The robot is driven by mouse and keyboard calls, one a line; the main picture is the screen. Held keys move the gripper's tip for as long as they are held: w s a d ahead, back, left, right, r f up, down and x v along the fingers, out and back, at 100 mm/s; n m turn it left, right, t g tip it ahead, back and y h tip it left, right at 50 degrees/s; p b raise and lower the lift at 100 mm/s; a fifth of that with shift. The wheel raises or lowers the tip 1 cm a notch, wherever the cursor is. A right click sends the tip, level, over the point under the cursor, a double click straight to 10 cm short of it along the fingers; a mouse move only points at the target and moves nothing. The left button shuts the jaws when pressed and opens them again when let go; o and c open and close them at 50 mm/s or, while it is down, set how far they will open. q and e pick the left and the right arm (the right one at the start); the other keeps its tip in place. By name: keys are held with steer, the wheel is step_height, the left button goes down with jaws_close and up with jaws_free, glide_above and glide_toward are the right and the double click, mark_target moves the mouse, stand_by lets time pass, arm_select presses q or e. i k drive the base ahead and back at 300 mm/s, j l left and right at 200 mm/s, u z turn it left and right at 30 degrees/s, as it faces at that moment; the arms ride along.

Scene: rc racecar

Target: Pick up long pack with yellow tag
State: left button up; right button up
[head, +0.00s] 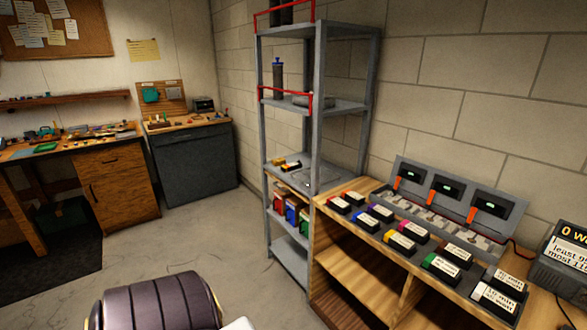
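Several dark packs with white labels and coloured tags stand in rows on the wooden bench at the right. One pack with a yellow tag (401,244) sits in the front row, between a blue-tagged pack (367,221) and a green-tagged pack (440,266). A magenta-tagged pack (414,232) is just behind it. Whether the yellow-tagged pack is a long one is hard to tell at this size. A small dark item with yellow (279,160) also lies on the grey shelf. Neither gripper is in view.
A charger (455,205) with three lit displays and orange levers stands behind the packs. A grey shelf rack (317,110) adjoins the wooden bench (365,270). A display box (562,262) is at far right. The floor (215,235) left of the rack is clear.

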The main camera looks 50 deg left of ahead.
mark_target(295, 165)
steer(key=u, duration=1.75)
